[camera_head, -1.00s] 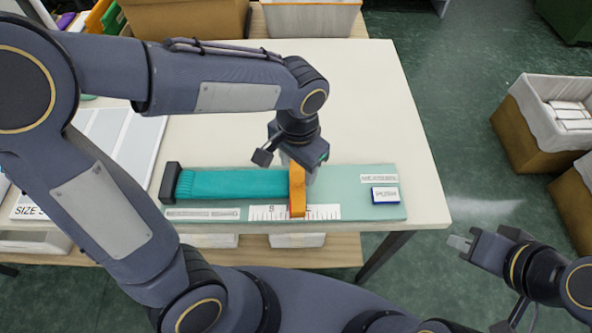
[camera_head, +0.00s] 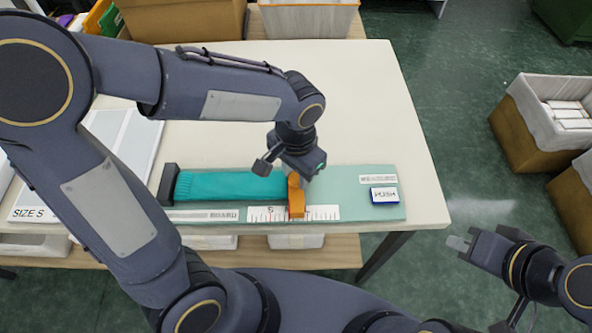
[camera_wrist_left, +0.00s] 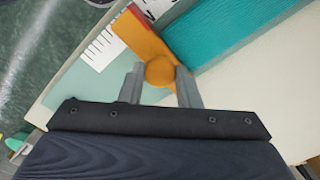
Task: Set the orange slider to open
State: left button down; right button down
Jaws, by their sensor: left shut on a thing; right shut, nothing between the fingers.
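The orange slider (camera_head: 297,205) stands across the board (camera_head: 350,208), at the right end of the teal knitted strip (camera_head: 230,186) and over the white ruler scale. In the left wrist view, its round orange knob (camera_wrist_left: 160,72) sits between the two grey fingers of my left gripper (camera_wrist_left: 160,85), which is shut on it. In the head view my left gripper (camera_head: 298,176) is at the slider's far end and hides part of it. My right gripper (camera_head: 459,244) is shut and empty, off the table's right side above the floor.
A blue-edged PUSH block (camera_head: 384,195) sits at the board's right end, and a dark end block (camera_head: 168,184) at its left. A SIZE S sheet (camera_head: 110,150) lies left. The table behind the board is clear. Bins (camera_head: 545,125) stand on the floor at right.

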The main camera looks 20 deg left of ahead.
pick_arm(q)
jog(key=w+d, duration=0.1)
jog(key=d, duration=0.2)
jog(key=w+d, duration=0.1)
jog(key=d, duration=0.2)
jog(key=w+d, duration=0.1)
jog(key=d, duration=0.3)
jog(key=c, duration=1.1)
grip_release()
jog(key=shift+d, duration=0.15)
jog(key=shift+o, duration=0.2)
jog(key=shift+r, duration=0.1)
notch_tip(320, 180, up, 8)
jog(key=shift+a, duration=0.2)
